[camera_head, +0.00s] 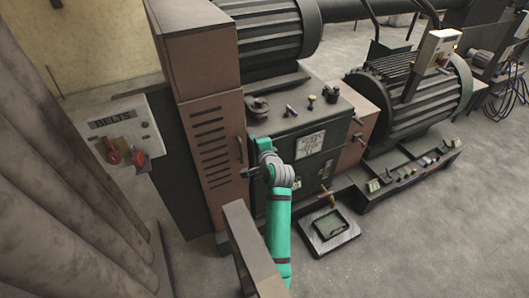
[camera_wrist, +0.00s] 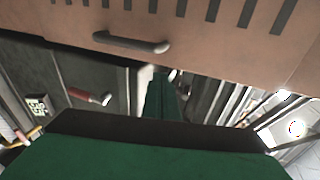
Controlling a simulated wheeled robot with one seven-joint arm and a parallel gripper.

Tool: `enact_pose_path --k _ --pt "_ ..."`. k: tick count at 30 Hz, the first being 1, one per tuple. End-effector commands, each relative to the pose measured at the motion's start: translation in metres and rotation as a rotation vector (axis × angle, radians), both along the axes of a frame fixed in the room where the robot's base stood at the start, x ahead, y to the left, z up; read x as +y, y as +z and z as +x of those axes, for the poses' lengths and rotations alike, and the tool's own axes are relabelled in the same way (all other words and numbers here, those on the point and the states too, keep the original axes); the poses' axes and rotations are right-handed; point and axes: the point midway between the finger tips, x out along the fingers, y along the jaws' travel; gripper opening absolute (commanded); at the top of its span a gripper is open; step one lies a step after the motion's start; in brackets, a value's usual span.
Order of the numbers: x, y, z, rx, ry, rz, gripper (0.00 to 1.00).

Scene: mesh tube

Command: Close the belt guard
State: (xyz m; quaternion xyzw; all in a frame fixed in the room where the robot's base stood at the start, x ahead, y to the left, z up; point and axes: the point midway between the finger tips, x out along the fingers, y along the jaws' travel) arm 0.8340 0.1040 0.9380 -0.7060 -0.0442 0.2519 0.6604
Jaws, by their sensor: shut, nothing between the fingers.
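The belt guard (camera_head: 215,150) is a tall reddish-brown cabinet panel with dark vent slots, left of centre in the head view. A bar handle (camera_head: 240,150) is on its right side. I cannot tell how far the guard stands open. In the wrist view the slotted panel (camera_wrist: 215,50) crosses the top, with its handle (camera_wrist: 132,42) left of centre. My gripper (camera_head: 262,146) is just right of the handle in the head view. In the wrist view its green fingers (camera_wrist: 162,84) are shut and empty, pointing below and right of the handle. They appear apart from it.
A grey box labelled BELTS (camera_head: 125,138) with red knobs stands left of the guard. A dark machine block (camera_head: 295,125) is close behind my gripper. A ribbed motor (camera_head: 420,100) stands farther right. A tray (camera_head: 329,230) lies on the floor, with clear floor to its right.

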Motion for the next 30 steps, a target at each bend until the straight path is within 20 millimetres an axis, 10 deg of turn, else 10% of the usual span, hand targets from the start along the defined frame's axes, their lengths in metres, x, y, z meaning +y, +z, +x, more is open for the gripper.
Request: enact_pose_path --k 16,30 --pt "-0.057 0.026 -0.080 0.003 -0.011 0.000 0.00" --pt "-0.051 0.004 -0.103 -0.005 -0.010 -0.033 0.00"
